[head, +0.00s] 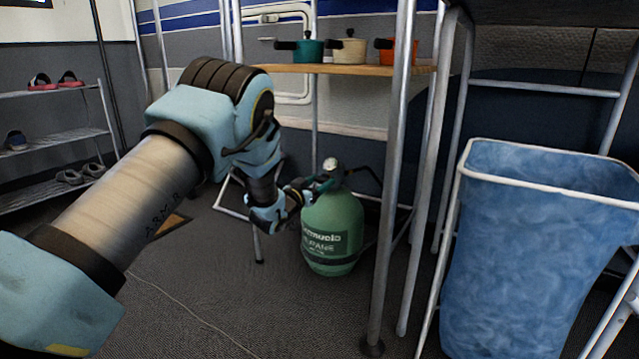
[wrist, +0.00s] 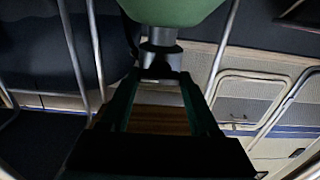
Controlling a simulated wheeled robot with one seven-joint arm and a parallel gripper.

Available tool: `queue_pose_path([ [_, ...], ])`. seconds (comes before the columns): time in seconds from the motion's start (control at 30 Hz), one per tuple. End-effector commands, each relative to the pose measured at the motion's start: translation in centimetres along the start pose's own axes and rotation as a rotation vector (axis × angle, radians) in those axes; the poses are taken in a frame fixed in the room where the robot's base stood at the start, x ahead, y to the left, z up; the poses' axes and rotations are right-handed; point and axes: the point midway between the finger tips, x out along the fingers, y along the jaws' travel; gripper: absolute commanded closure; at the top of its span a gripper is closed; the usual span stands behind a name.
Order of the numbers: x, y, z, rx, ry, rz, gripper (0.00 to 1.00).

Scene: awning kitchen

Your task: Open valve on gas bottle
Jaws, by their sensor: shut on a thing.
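The green gas bottle (head: 332,235) stands upright on the floor in the head view, and part of it shows at the top of the wrist view (wrist: 175,10). Its valve (head: 330,168) is on top, with a pale round part and a dark hose to the right. My gripper (head: 314,187) reaches the valve from the left. In the wrist view, my gripper (wrist: 160,75) is shut on the valve's dark grey part (wrist: 160,52) by the bottle's neck. The fingertips are dark, so the exact contact is hard to see.
A wooden shelf (head: 350,70) with several pots hangs over the bottle on metal posts. A post (head: 391,180) stands right of the bottle, before a blue bin (head: 540,260). A shoe rack (head: 55,140) is at the left. Floor in front is mostly clear.

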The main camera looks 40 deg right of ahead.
Motion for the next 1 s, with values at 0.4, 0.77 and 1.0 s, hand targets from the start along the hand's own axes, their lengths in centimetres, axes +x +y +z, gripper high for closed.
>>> queue_pose_path([
  [0.4, -0.04, -0.08, -0.13, -0.027, 0.000, -0.001, 0.93],
  [0.77, -0.08, -0.25, -0.47, -0.246, 0.000, -0.003, 0.93],
  [1.0, -0.08, -0.28, -0.42, -0.473, 0.001, -0.003, 0.93],
])
